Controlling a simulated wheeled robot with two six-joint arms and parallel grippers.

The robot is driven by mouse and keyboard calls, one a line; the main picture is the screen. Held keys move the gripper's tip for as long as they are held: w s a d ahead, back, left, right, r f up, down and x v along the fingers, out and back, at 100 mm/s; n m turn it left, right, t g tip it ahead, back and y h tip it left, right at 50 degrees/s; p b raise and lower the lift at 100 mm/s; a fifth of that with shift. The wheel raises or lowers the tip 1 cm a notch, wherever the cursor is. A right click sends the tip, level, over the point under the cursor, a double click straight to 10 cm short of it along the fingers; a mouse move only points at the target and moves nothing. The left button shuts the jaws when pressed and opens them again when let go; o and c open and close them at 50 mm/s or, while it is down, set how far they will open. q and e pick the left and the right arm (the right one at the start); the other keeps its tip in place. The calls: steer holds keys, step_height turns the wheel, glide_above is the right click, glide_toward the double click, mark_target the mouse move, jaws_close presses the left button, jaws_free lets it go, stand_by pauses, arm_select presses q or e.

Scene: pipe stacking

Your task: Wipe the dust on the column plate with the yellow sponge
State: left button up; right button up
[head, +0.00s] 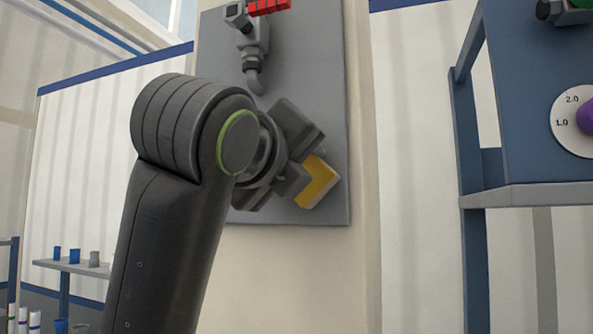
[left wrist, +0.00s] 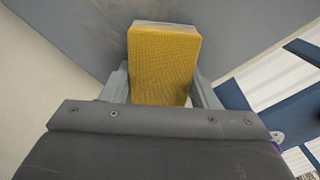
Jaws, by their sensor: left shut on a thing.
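The yellow sponge (head: 318,184) is held at the end of my left arm, in front of the lower right part of the grey column plate (head: 320,90). My left gripper (head: 300,165) is shut on the sponge. In the left wrist view the sponge (left wrist: 163,65) stands between the two fingers of the gripper (left wrist: 162,88), its far end at or close to the plate (left wrist: 85,35). I cannot tell whether it touches. A darker smudge shows on the plate beyond the sponge in the left wrist view. My right gripper is not in view.
A grey pipe fitting with a red handle (head: 268,7) is mounted on the plate's upper part. A blue shelf unit (head: 530,100) with a dial (head: 572,122) stands at the right. Small cups (head: 75,256) stand on a shelf at the lower left.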

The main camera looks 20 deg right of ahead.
arm_select(q)
steer(key=shift+w+a, duration=4.25)
steer(key=shift+a, duration=1.6)
steer(key=shift+s+d+r+b, duration=0.35)
steer(key=shift+s+d, duration=1.1)
steer(key=shift+d, duration=0.55)
steer(key=shift+s+d+r+b, duration=0.35)
steer(key=shift+s+d, duration=1.15)
steer(key=shift+d, duration=0.55)
steer(key=shift+s+d+r+b, duration=0.25)
steer(key=shift+s+d+r, duration=0.2)
steer(key=shift+s+d, duration=1.3)
steer(key=shift+w+d, duration=0.2)
steer(key=shift+w, duration=0.1)
steer(key=shift+w, duration=0.1)
